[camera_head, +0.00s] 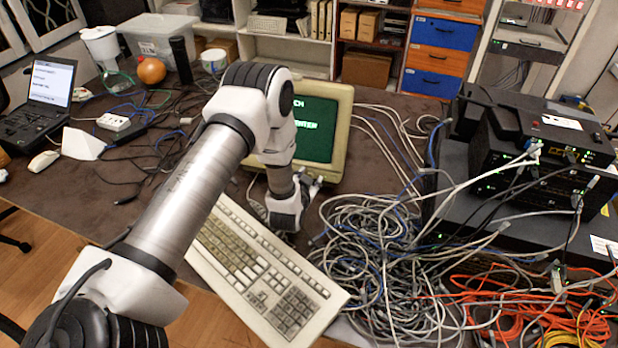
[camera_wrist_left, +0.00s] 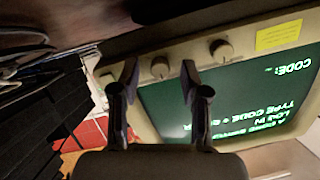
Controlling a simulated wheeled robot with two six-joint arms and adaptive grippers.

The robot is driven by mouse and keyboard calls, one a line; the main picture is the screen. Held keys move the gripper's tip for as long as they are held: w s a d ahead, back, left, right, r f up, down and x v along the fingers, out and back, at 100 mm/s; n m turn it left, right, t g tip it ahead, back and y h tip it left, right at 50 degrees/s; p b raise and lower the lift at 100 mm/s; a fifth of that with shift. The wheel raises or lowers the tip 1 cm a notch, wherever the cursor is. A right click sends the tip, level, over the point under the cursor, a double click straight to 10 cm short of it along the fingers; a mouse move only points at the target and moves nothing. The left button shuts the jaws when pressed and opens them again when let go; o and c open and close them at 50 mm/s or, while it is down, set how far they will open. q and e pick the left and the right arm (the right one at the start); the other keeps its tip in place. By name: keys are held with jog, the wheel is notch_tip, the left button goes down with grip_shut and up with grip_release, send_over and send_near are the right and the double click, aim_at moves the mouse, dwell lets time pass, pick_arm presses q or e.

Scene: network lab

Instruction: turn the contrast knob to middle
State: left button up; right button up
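The beige monitor (camera_head: 341,121) with a green-lit screen stands on the desk, partly hidden behind my left arm. In the left wrist view its bezel carries two round knobs. One knob (camera_wrist_left: 160,68) appears between my left gripper's fingertips, and the other knob (camera_wrist_left: 221,50) is to the right of the fingers. No label tells which one is contrast, and the pointer of each is too blurred to read. My left gripper (camera_wrist_left: 159,76) is open, its fingers on either side of the first knob; contact cannot be told. In the head view it is near the monitor's lower edge. My right gripper is not in view.
A beige keyboard (camera_head: 262,275) lies in front of the monitor. A large heap of grey cables (camera_head: 375,255) lies to the right, beside black network equipment (camera_head: 540,150).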

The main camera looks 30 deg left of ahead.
aim_at(309, 149)
pick_arm(q)
notch_tip(309, 149, up, 10)
jog(key=shift+f, duration=0.1)
jog(key=shift+r, duration=0.2)
dwell(0.4)
